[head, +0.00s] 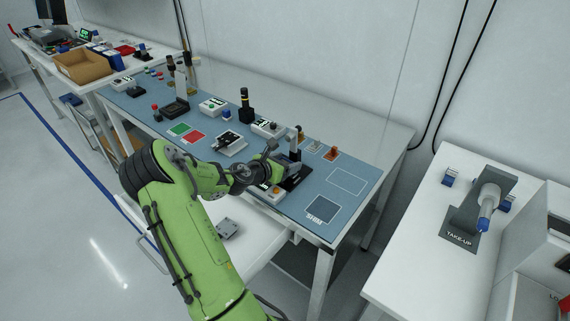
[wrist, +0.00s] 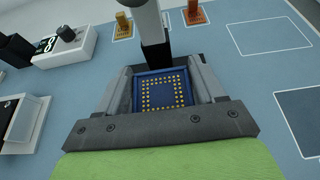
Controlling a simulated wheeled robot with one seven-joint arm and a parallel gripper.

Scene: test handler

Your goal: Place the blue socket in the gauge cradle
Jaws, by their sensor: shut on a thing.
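The blue socket (wrist: 161,91) is a square blue frame with rows of gold contacts, seen in the wrist view between the two grey fingers of my gripper (wrist: 162,76). My gripper is shut on its left and right sides. In the head view my gripper (head: 284,160) is over the right part of the blue bench mat, and the socket is hidden there. A gauge stand with a dark base (head: 297,181) and an upright post (head: 294,141) is right at my gripper. The post (wrist: 154,48) rises just beyond the socket. The cradle is hidden, and I cannot tell whether the socket touches it.
Small orange and tan parts (head: 331,153) stand behind the gauge. An empty white outline (head: 346,182) and a dark square pad (head: 322,209) lie to its right. Control boxes (head: 268,129) stand to the left on the mat. A take-up fixture (head: 463,226) is on a separate right table.

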